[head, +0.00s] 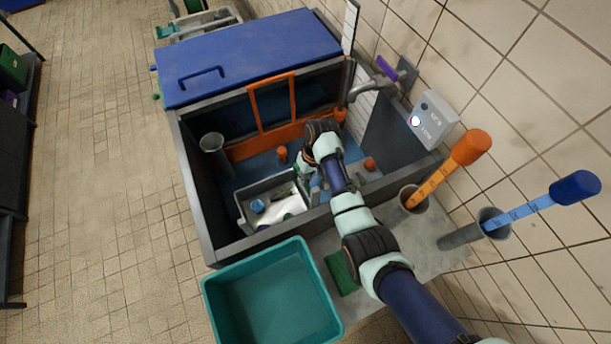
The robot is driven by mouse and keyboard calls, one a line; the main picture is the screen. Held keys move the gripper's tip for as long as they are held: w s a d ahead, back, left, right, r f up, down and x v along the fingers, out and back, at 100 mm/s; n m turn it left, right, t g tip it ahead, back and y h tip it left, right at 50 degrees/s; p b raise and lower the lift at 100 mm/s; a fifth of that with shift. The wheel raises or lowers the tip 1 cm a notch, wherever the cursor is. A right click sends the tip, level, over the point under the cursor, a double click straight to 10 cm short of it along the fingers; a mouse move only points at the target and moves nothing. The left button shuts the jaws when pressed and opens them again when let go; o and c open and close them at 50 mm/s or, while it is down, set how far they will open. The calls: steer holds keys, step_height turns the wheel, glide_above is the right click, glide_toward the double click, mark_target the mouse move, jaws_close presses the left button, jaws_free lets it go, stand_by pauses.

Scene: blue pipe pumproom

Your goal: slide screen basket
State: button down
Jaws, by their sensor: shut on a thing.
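The grey screen basket (246,213) sits inside the dark grey tank, at its front left. It holds a blue item (258,206), a white sheet-like item (285,203) and other small bits. My gripper (302,175) reaches down into the tank at the basket's upper right edge. It is shut on the basket there.
A blue lid (250,55) covers the tank's back, with an orange frame (272,104) below it. A teal bin (270,290) stands in front. A green sponge (342,272) lies beside it. Orange and blue handled tools (468,150) (575,188) stand in holders at right.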

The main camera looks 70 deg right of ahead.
step_height(320, 180, up, 29)
steer(key=p, duration=2.8)
steer(key=c, duration=1.1)
jaws_free()
steer(key=shift+c, duration=0.2)
step_height(320, 180, up, 7)
steer(key=s+d, duration=0.1)
steer(key=shift+r, duration=0.2)
